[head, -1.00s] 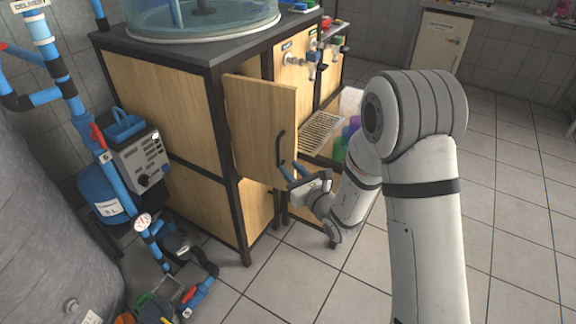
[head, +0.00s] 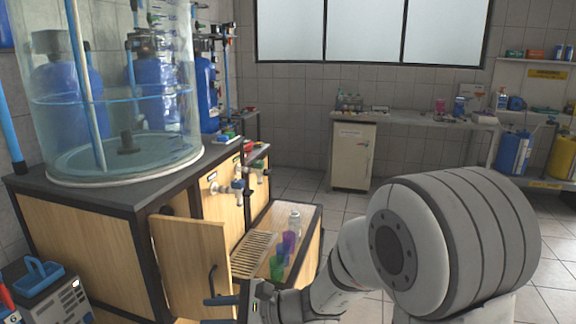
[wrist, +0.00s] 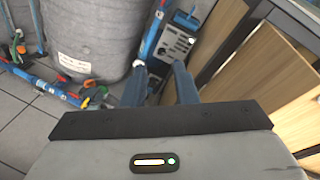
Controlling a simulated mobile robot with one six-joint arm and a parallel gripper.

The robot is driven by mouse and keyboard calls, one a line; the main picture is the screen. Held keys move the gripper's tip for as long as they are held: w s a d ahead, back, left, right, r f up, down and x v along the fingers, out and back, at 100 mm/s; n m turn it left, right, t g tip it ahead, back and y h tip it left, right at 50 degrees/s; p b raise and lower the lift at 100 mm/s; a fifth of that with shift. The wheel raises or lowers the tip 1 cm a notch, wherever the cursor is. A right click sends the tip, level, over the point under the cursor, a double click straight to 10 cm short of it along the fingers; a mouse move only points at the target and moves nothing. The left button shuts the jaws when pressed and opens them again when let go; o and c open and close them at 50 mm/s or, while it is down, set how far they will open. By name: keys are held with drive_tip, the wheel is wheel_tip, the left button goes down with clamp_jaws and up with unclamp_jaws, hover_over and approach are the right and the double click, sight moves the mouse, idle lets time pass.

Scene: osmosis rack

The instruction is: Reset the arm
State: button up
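My gripper (head: 222,311) is at the bottom of the head view, in front of the partly open wooden cabinet door (head: 190,262). The door's dark handle (head: 212,285) shows just above the upper finger. In the wrist view my gripper (wrist: 160,84) has its two blue-grey fingers apart, with nothing between them. My arm reaches in from the lower right, bent at a large grey joint. The lower part of the door and the cabinet base are cut off in the head view.
A clear water tank (head: 118,130) stands on the cabinet top. A control box (wrist: 172,46) and a large grey tank (wrist: 90,35) are ahead in the wrist view. Tiled floor lies beyond my arm.

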drive_tip(key=s+d+r+n+g+h+p, duration=0.2)
drive_tip(key=s+d+r+n+h+p, duration=0.2)
drive_tip(key=s+d+n+h, duration=0.6)
drive_tip(key=d+r+n+t+h+p, duration=0.1)
drive_tip(key=d+r+h, duration=0.1)
drive_tip(key=d, duration=0.7)
drive_tip(key=s+d+r+n+t+h+p, duration=0.1)
drive_tip(key=d+r+n+t+h+p, duration=0.1)
drive_tip(key=d, duration=0.8)
drive_tip(key=shift+s+d+r+n+h, duration=0.2)
drive_tip(key=shift+r+n+h, duration=0.1)
drive_tip(key=shift+h, duration=0.5)
